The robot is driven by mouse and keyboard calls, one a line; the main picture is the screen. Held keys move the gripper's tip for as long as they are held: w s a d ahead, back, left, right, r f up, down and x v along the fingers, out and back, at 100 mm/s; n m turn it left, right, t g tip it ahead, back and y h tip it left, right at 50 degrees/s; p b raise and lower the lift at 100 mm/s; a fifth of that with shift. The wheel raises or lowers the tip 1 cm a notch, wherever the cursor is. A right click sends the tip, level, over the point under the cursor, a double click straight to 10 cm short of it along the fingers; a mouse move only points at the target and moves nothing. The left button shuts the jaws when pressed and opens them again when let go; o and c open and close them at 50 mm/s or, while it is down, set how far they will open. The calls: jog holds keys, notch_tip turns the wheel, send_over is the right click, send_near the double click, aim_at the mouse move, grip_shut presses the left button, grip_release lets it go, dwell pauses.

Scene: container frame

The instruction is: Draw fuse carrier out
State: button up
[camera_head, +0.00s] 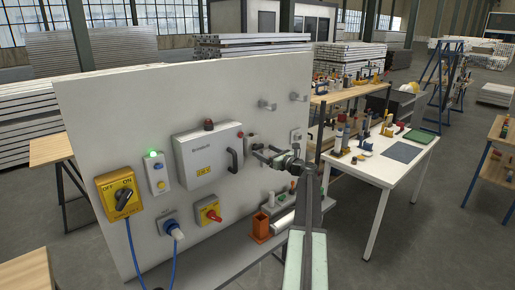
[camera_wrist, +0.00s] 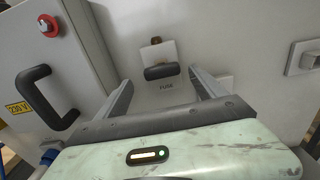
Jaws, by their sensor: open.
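The fuse carrier (camera_wrist: 162,71) shows in the wrist view as a dark, rounded handle on a pale block on the panel, above the printed word FUSE. A brown piece shows at the top of the block. My gripper (camera_wrist: 160,76) is open, with one finger to the left of the handle and one to the right. Neither finger visibly touches it; the depth gap is hard to judge. In the head view my gripper (camera_head: 267,157) is close to the panel, right of the grey cabinet. I cannot make out the carrier clearly there.
The grey cabinet (camera_head: 208,160) with its black handle (camera_wrist: 47,98) stands out left of my gripper. A small pale box (camera_wrist: 302,57) is to the right. Below in the head view, an orange holder (camera_head: 260,228) stands on the panel's shelf. A white table (camera_head: 385,165) is at right.

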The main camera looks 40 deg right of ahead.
aim_at(260, 148)
jog(key=w, duration=0.5)
jog(key=shift+w+d, duration=0.35)
